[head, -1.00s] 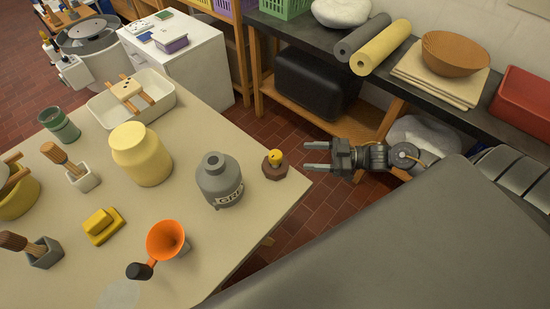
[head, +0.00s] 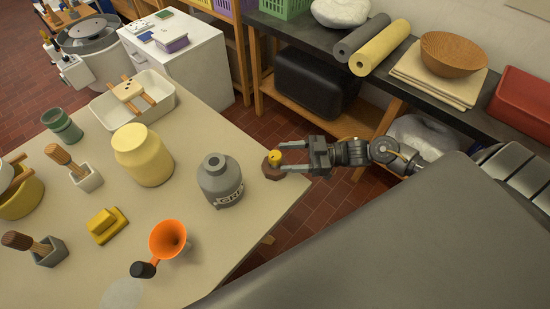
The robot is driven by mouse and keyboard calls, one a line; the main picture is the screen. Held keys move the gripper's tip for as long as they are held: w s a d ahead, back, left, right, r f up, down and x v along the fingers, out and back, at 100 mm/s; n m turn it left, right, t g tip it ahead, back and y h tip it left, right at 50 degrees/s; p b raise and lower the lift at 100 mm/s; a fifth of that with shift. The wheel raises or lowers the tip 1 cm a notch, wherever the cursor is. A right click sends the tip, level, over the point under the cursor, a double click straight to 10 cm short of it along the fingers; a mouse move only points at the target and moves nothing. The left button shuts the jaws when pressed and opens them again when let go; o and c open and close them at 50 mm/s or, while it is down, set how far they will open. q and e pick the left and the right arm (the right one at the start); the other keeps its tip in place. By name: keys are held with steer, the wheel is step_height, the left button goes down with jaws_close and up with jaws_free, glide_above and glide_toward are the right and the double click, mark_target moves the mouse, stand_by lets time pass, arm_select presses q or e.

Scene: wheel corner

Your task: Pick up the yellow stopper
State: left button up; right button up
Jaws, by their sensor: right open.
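The yellow stopper (head: 273,156) sits on a small brown base (head: 270,171) at the right corner of the beige table (head: 222,264). My right gripper (head: 290,158) is open and comes in from the right, with its fingers pointing left. Its fingertips are at the stopper in the picture, one finger on the far side and one on the near side. The near finger partly covers the brown base. I cannot tell whether the fingers touch the stopper. My left gripper is not in view.
A grey labelled bottle (head: 219,180) stands just left of the stopper. An orange funnel (head: 168,239), a yellow jar (head: 142,155) and a yellow block (head: 105,226) are farther left. A dark shelf bench (head: 440,98) runs behind my right arm.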

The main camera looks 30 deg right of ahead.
mark_target(275, 158)
steer(key=p+x, duration=0.1)
steer(key=x, duration=0.3)
steer(key=shift+a, duration=0.3)
steer(key=shift+d, duration=0.1)
steer(key=shift+c, duration=0.3)
steer(key=c, duration=1)
steer(key=shift+c, duration=0.2)
steer(key=shift+r, duration=0.1)
